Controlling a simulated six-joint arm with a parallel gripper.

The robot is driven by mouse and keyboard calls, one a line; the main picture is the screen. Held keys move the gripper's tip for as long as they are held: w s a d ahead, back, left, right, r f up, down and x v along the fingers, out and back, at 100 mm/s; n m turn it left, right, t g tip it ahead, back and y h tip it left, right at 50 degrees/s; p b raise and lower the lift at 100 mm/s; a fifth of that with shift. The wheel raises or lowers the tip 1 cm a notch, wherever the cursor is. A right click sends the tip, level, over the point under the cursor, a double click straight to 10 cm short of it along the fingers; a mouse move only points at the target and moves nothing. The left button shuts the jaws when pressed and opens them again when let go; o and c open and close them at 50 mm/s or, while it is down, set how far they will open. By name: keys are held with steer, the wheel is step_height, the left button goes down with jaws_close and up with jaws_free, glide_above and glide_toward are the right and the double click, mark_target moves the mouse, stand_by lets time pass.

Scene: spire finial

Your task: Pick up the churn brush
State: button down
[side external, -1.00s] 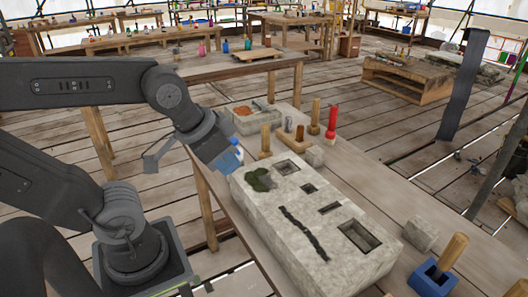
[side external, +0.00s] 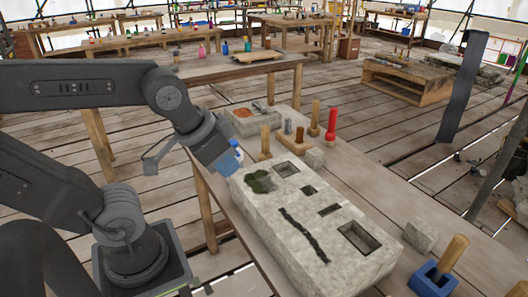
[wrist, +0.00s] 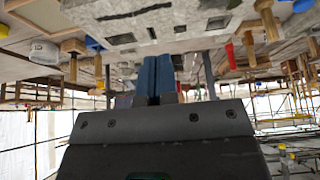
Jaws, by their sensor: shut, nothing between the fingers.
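I cannot tell for sure which item is the churn brush. Upright handled pieces that might be it are a wooden handle in a blue block (side external: 441,268) at the lower right, a red-handled piece (side external: 331,122), and wooden-handled pieces (side external: 315,116) and (side external: 265,141) behind the stone block.
The stone block has several square pockets, a dark crack and a green mossy patch (side external: 260,181). A tray (side external: 252,120) with reddish material stands behind it. A small stone cube (side external: 420,235) lies to its right. Other benches stand further back.

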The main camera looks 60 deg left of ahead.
steer(key=c, duration=0.7)
jaws_free()
steer(key=shift+c, duration=0.2)
steer(key=n+g+y, duration=0.2)
steer(key=n, duration=0.3)
glide_above(266, 134)
steer(key=s+d, duration=0.2)
steer(key=s, duration=0.2)
step_height(266, 134, down, 4)
steer(key=x, duration=0.5)
steer(key=a+x, duration=0.1)
steer(key=x, duration=0.2)
steer(key=shift+w, duration=0.15)
steer(key=shift+w+x, duration=0.15)
steer(key=shift+x, duration=1.4)
steer(key=shift+w+x, duration=0.1)
steer(key=shift+x, duration=1.45)
